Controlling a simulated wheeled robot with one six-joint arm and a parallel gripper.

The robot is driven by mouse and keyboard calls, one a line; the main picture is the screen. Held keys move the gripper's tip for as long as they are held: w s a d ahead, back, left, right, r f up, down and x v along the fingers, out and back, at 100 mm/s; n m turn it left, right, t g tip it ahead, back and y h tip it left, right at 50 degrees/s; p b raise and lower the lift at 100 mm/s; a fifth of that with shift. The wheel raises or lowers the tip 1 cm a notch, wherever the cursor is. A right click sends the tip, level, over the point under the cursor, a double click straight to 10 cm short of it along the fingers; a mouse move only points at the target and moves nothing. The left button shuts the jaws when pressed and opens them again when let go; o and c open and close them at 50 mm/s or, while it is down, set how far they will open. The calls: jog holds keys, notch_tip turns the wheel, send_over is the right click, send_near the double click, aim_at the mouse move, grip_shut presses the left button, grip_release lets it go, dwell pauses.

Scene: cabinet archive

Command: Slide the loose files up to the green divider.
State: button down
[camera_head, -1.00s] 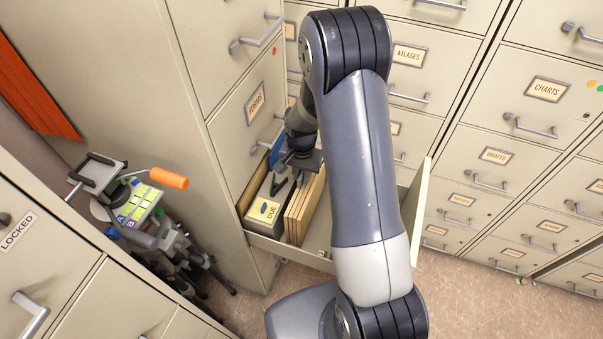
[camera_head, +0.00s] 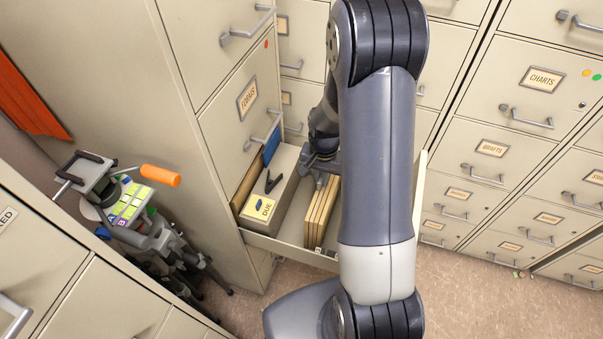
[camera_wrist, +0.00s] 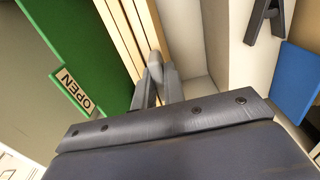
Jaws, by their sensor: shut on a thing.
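The loose files (camera_head: 321,212), several thin tan folders, stand upright side by side in the open drawer. They also show in the wrist view (camera_wrist: 131,32). The green divider (camera_wrist: 75,50), with an OPEN label, is beside them on the left in the wrist view; I cannot tell whether they touch. My arm hides the divider in the head view. My gripper (camera_head: 322,176) is low in the drawer at the files' far end. Its fingers (camera_wrist: 156,80) are shut at the files' edge; the exact grip is partly hidden.
A pale box labelled DUE (camera_head: 268,200) with a black clip stands at the drawer's left, with a clear gap to the files. A blue card (camera_head: 272,145) is behind it. A tripod device with an orange handle (camera_head: 160,176) stands left, outside the drawer.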

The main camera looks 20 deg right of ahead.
jog(key=s+d, duration=0.1)
jog(key=d, duration=0.1)
jog(key=s+d, duration=0.2)
jog(key=shift+d+b, duration=0.2)
jog(key=shift+b, duration=0.15)
jog(key=c, duration=1.5)
grip_release()
jog(key=shift+s, duration=0.1)
notch_tip(320, 180, up, 11)
jog(key=shift+f, duration=0.1)
